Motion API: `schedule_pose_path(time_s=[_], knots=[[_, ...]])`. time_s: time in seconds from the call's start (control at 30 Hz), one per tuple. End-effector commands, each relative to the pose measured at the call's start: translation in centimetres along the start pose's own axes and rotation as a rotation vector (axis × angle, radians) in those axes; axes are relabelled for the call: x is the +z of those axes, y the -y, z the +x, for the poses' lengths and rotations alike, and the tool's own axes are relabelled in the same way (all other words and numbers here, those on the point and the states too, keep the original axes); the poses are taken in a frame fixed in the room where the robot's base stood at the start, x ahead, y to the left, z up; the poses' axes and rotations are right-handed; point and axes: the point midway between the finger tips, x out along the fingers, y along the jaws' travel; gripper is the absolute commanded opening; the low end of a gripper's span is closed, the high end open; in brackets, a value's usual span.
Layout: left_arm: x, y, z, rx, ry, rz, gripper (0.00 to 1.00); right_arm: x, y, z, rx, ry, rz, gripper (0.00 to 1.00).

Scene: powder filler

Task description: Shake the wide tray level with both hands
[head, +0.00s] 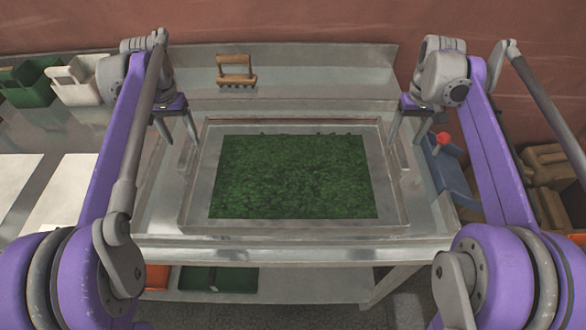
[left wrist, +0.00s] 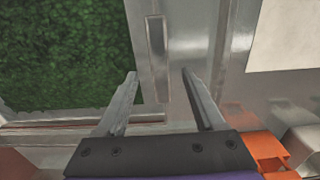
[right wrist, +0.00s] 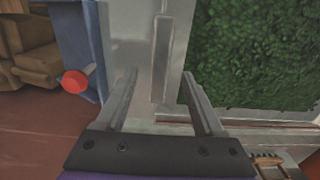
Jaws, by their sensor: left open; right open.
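The wide metal tray (head: 192,205) lies on the metal bench, filled with a green leafy material (head: 290,178). My left gripper (head: 177,138) is open above the tray's left side. In the left wrist view a bar-like handle (left wrist: 157,60) on the tray's side lies ahead, between the spread fingers (left wrist: 160,85). My right gripper (head: 405,140) is open above the tray's right side. In the right wrist view the matching handle (right wrist: 162,60) lies between its spread fingers (right wrist: 160,85). Both grippers are empty. I cannot tell the exact gap to each handle.
A blue unit with a red knob (head: 442,139) is close to my right gripper. Green (head: 30,85) and whitish (head: 78,85) bins stand at the far left. Brown sacks (head: 548,165) lie at right.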

Motion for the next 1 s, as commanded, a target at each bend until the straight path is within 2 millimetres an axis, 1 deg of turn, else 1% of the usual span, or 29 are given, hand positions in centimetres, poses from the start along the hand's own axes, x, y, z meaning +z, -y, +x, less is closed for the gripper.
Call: schedule_pose_path(time_s=[0.03,0.2,0.3,0.43,0.6,0.9,0.97,1.0], knots=[[0.0,0.0,1.0,0.0,0.0,0.0,0.7,0.0,0.0,1.0,0.0,0.0,0.0,0.7],[0.0,0.0,4.2,0.0,0.0,0.0,0.7,0.0,0.0,4.2,0.0,0.0,0.0,0.7],[0.0,0.0,5.8,0.0,0.0,0.0,0.7,0.0,0.0,5.8,0.0,0.0,0.0,0.7],[0.0,0.0,7.4,0.0,0.0,0.0,0.7,0.0,0.0,7.4,0.0,0.0,0.0,0.7],[0.0,0.0,8.3,0.0,0.0,0.0,0.7,0.0,0.0,8.3,0.0,0.0,0.0,0.7],[0.0,0.0,8.5,0.0,0.0,0.0,0.7,0.0,0.0,8.5,0.0,0.0,0.0,0.7],[0.0,0.0,8.5,0.0,0.0,0.0,0.59,0.0,0.0,8.5,0.0,0.0,0.0,0.59],[0.0,0.0,8.5,0.0,0.0,0.0,0.52,0.0,0.0,8.5,0.0,0.0,0.0,0.52]])
